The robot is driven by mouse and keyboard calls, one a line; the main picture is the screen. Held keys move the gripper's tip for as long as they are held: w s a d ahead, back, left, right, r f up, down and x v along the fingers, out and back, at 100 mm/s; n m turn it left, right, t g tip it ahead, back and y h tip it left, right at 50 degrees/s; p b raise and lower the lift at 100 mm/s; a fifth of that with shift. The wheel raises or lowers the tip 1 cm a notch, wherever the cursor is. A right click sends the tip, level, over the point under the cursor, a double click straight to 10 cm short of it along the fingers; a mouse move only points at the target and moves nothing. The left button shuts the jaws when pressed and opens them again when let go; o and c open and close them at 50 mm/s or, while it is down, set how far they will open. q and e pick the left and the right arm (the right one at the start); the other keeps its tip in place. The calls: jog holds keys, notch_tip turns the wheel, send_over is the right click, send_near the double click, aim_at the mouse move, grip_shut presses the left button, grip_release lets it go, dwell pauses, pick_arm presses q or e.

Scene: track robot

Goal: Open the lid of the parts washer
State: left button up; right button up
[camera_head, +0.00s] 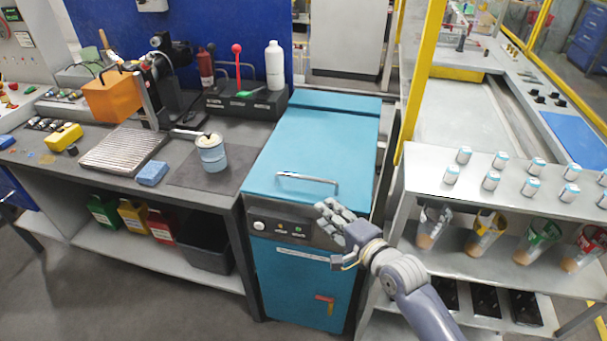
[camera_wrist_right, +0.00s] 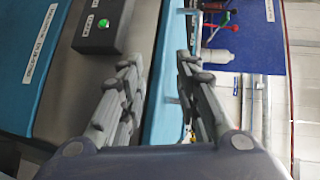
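The parts washer (camera_head: 291,253) is a blue cabinet with a dark control strip across its front. Its blue lid (camera_head: 318,140) lies flat and shut on top, with a metal bar handle (camera_head: 308,180) along the front edge. My right gripper (camera_head: 333,238) is in front of the washer, below and just right of the handle, apart from it as far as I can see. In the right wrist view the gripper (camera_wrist_right: 157,62) has its fingers spread with nothing held, and the lid's blue edge (camera_wrist_right: 166,60) shows between and beyond them. My left gripper is not in view.
A workbench on the left holds a blue-grey can (camera_head: 211,153), a ribbed metal plate (camera_head: 122,150) and a white bottle (camera_head: 274,66). A shelf rack (camera_head: 430,178) with several small cans and cups stands close on the right. A blue wall rises behind the bench.

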jog(key=m, duration=0.1)
send_near(305, 179)
jog(key=f, duration=0.1)
jog(key=shift+m+t+y, duration=0.3)
jog(key=shift+t, duration=0.1)
jog(key=x, duration=1)
jog(key=shift+w+a+p, duration=0.1)
jog(key=shift+w+p, duration=0.25)
jog(key=shift+w, duration=0.05)
grip_shut()
